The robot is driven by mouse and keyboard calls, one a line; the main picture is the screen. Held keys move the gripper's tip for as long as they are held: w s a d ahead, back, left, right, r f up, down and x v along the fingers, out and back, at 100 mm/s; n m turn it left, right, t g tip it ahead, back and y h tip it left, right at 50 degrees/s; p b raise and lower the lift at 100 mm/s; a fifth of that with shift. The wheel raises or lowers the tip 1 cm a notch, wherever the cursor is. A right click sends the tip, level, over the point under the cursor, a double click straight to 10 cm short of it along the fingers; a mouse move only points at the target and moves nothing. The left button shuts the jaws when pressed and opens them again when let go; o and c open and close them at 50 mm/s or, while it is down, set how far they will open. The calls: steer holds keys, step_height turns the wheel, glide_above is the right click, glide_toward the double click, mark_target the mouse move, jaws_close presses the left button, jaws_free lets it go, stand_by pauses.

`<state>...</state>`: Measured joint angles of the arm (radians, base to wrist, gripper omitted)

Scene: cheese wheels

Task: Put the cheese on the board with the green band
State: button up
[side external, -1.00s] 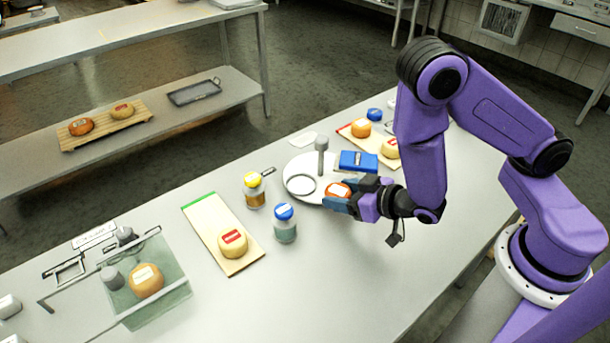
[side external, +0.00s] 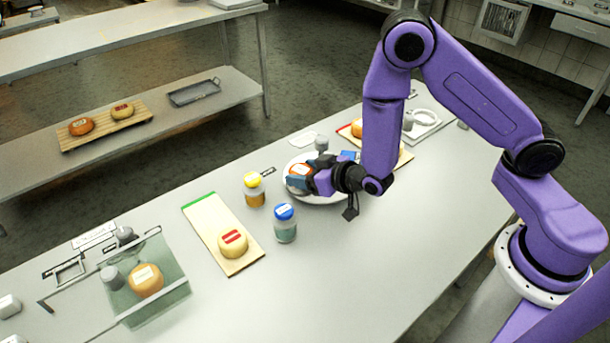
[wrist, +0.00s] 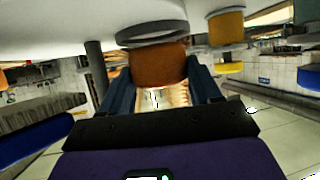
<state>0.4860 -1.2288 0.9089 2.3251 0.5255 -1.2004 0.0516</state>
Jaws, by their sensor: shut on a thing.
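My gripper (side external: 297,180) is shut on an orange cheese (side external: 299,170), which shows above the fingers. It is over the left part of the round white plate (side external: 328,199). In the wrist view the cheese (wrist: 158,66) sits between the two fingers of my gripper (wrist: 163,88). The board with the green band (side external: 203,216) lies on the table left of my gripper. A pale yellow cheese (side external: 233,250) with a red label sits on its near end; its far half is bare.
A yellow-lidded jar (side external: 254,195) and a blue-lidded jar (side external: 285,231) stand between plate and board. A grey post (side external: 321,144) rises behind my gripper. A glass-sided case (side external: 172,290) with an orange cheese is at left. Another board (side external: 404,159) is partly behind my arm.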

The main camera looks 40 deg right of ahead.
steer(key=shift+w+f, duration=0.1)
steer(key=shift+f, duration=0.45)
steer(key=shift+f, duration=0.2)
steer(key=o, duration=1.2)
steer(key=v, duration=0.7)
steer(key=shift+s+a, duration=0.1)
steer(key=shift+s, duration=0.25)
steer(key=v, duration=1)
